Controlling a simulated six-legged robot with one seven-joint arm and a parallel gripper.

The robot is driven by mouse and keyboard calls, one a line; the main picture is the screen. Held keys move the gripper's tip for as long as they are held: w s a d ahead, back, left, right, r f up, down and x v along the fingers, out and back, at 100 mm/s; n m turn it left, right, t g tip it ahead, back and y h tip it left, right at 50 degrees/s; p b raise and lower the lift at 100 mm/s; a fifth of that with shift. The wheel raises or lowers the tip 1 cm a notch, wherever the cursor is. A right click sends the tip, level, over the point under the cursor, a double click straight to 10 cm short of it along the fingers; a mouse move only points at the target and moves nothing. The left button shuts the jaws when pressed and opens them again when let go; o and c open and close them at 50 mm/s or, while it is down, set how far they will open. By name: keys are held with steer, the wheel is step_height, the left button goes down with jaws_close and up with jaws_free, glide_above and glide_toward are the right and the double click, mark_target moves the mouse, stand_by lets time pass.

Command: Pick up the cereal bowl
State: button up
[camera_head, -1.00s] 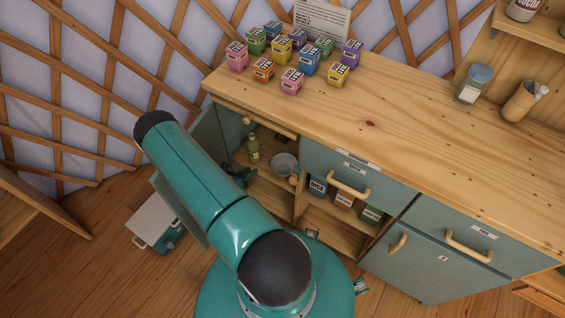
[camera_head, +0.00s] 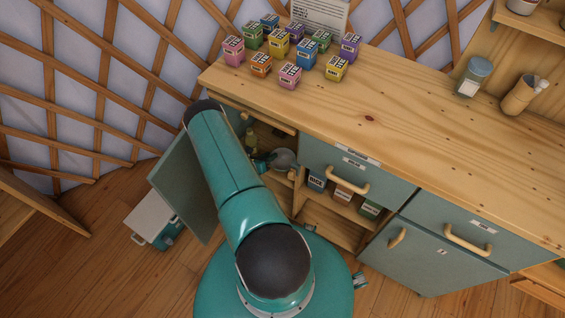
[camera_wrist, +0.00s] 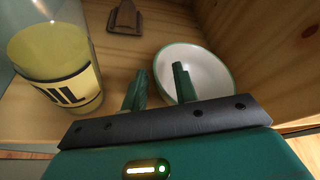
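The cereal bowl is white inside with a green rim (camera_wrist: 212,68) and stands upright on the cabinet shelf in the wrist view. In the head view the bowl (camera_head: 286,158) is small and grey, inside the open cabinet. My gripper (camera_wrist: 160,69) is open, its two green fingers apart. The right finger overlaps the bowl's inside and the left finger is outside its left edge, so the near-left rim lies between them in the picture. Whether either finger touches the bowl I cannot tell. In the head view my gripper (camera_head: 262,161) is beside the bowl, partly hidden.
An oil bottle (camera_wrist: 62,62) stands close to the left of my gripper; the head view shows it too (camera_head: 251,137). A brown wooden object (camera_wrist: 125,18) is behind. A wooden wall (camera_wrist: 275,50) stands right of the bowl. The cabinet door (camera_head: 187,185) hangs open left of my arm.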

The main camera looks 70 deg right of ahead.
steer(key=shift+s+d+f, duration=0.2)
steer(key=shift+d+f, duration=0.05)
steer(key=shift+d, duration=0.35)
jaws_close()
steer(key=shift+r, duration=0.1)
